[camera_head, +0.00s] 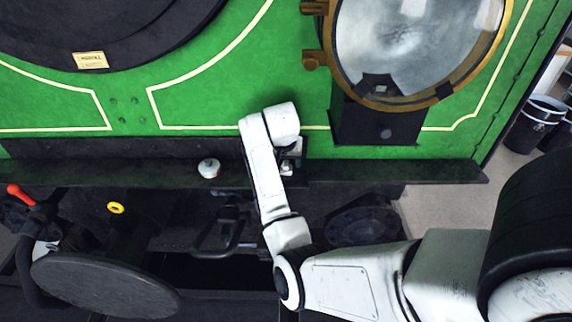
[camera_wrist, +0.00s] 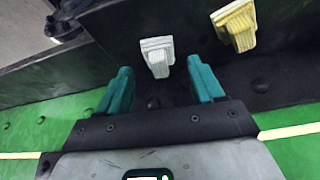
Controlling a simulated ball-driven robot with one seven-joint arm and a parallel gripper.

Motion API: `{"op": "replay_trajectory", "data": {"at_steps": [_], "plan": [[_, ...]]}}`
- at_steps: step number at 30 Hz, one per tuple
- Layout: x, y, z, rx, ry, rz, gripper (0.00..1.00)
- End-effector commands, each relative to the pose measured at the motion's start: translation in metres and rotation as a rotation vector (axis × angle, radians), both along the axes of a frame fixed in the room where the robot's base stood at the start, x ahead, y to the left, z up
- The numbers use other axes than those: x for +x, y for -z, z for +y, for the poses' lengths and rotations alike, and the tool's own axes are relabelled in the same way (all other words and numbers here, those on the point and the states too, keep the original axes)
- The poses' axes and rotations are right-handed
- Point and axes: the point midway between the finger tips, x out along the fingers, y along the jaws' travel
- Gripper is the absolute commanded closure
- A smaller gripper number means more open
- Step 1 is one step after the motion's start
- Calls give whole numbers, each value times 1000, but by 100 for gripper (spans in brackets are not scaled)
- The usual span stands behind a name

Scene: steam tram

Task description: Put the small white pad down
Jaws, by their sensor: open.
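The small white pad (camera_wrist: 157,56) is a block with a ribbed top, on the dark ledge in the wrist view. My gripper (camera_wrist: 161,82) is open, its two teal fingers apart. The white pad lies near the fingertips, roughly between them in the picture; I cannot tell whether a finger touches it. A pale yellow pad (camera_wrist: 236,26) of similar shape is on the ledge to the right, outside the fingers. In the head view, my arm hides most of my gripper (camera_head: 293,154), and a small white piece, likely the pad (camera_head: 286,168), shows just below it.
The dark ledge (camera_head: 420,173) runs along the green tram front (camera_head: 230,95). A small white round object (camera_head: 208,168) stands on it left of my arm. A brass-rimmed lamp (camera_head: 415,45) projects at upper right. A yellow ring (camera_head: 116,207) and red-tipped lever (camera_head: 19,194) are lower left.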

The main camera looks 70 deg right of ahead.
Motion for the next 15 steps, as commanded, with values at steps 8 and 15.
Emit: {"op": "replay_trajectory", "data": {"at_steps": [8, 15], "plan": [[-5, -52, 17, -2, 1, -3, 33], [-8, -73, 26, -1, 1, -2, 33]]}}
